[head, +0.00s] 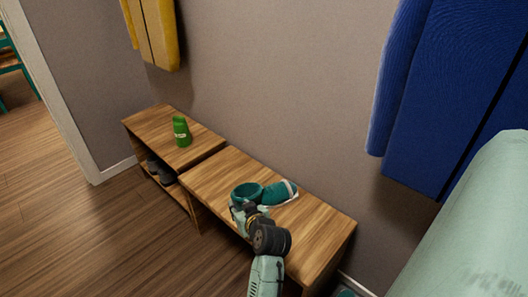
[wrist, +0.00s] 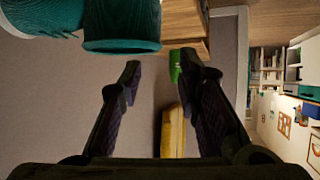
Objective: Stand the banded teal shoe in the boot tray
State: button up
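A teal shoe (head: 281,191) with a pale band or edge at its right end lies on the near bench in the head view. A round, open teal part (head: 246,192) sits at its left; I cannot tell whether it is the same shoe. I cannot make out the boot tray.
The wooden bench (head: 320,228) has free room at its right end. A green bottle (head: 181,132) stands on the farther bench, with dark shoes (head: 160,171) in its cubby. A blue coat (head: 440,90) and a yellow coat (head: 158,35) hang on the wall.

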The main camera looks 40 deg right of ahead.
aim_at(233, 198)
jog(key=x, duration=1)
jog(key=shift+p, duration=0.4)
jog(key=shift+c, duration=0.2)
grip_shut()
dwell(0.3)
